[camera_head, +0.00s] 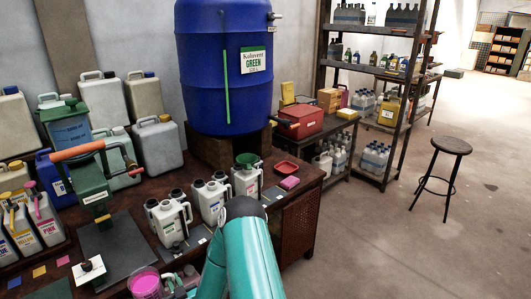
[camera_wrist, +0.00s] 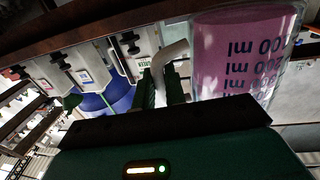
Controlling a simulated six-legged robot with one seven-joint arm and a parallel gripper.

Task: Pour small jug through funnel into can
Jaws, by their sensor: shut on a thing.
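The small jug (camera_head: 146,285) is clear with pink liquid inside, at the bottom left of the head view, cut off by the frame edge. It also shows large in the wrist view (camera_wrist: 245,55), upside down, with "ml" marks. My gripper (camera_wrist: 160,90) is shut on its pale handle. In the head view my gripper (camera_head: 183,282) is partly hidden by my arm. I cannot tell the jug's exact height above the bench.
Other white cans (camera_head: 168,219) stand left of the funnel can. A blue vat (camera_head: 225,75) is behind them. A green stand with an orange-handled lever (camera_head: 90,185) is at the left.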

